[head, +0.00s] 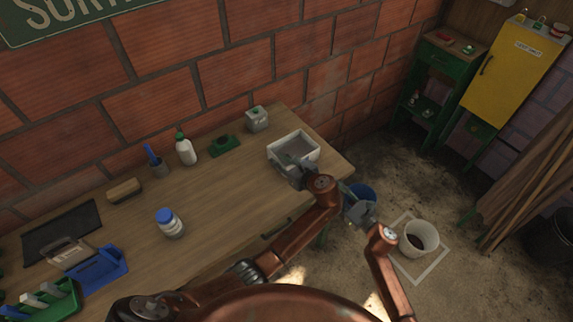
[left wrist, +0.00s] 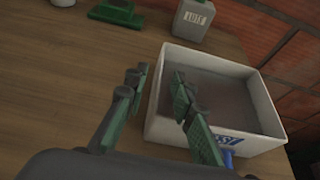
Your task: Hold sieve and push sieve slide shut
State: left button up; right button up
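The sieve, a white open box with a grey inside (head: 296,141), stands at the right end of the wooden table. In the left wrist view the sieve (left wrist: 262,103) shows a blue label and a small blue tab on its near side. My left gripper (head: 296,172) is at its near edge. In the left wrist view its green-padded fingers (left wrist: 160,108) are apart, one outside the left wall and one over the inside. I cannot tell if they touch the wall. My right gripper (head: 362,208) hangs past the table's right end, away from the sieve. Its finger opening is unclear. I cannot make out the slide.
A grey canister (head: 257,119) and a green block (head: 224,146) stand behind and left of the sieve. A white bucket (head: 419,239) stands on the floor. The table's middle is mostly clear around a blue-lidded jar (head: 170,224).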

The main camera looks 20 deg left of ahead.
pick_arm(q)
jog(key=shift+x, duration=0.75)
jog(key=shift+c, duration=0.2)
grip_shut()
dwell(0.8)
